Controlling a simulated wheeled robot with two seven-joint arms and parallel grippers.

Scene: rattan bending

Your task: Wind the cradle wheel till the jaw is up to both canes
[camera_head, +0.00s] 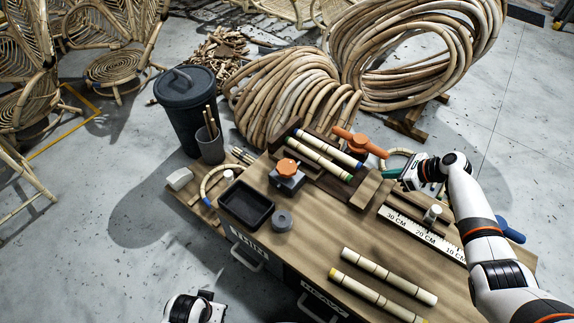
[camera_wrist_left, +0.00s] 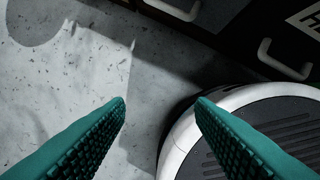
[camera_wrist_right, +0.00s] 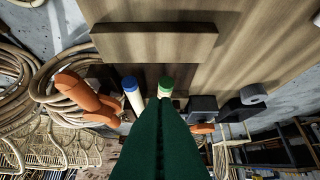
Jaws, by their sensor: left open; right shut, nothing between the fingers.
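Two canes lie side by side in a dark wooden cradle (camera_head: 300,135), one with a blue end (camera_head: 330,150) and one with a green end (camera_head: 318,158). Both ends also show in the right wrist view, blue (camera_wrist_right: 130,85) and green (camera_wrist_right: 165,85). An orange winged handle (camera_head: 358,143), seemingly the cradle wheel, sits at the cradle's far right; it also shows in the right wrist view (camera_wrist_right: 88,98). My right gripper (camera_head: 388,173) is shut and empty, right of the cradle, apart from the handle. My left gripper (camera_wrist_left: 160,105) is open and empty beside the bench's front.
An orange knob (camera_head: 288,167) on a grey block, a black tray (camera_head: 246,205) and a grey ring (camera_head: 282,220) stand left on the bench. Two loose canes (camera_head: 375,295) lie at the front, with a ruler (camera_head: 425,234) at right. Cane coils (camera_head: 290,95) are behind.

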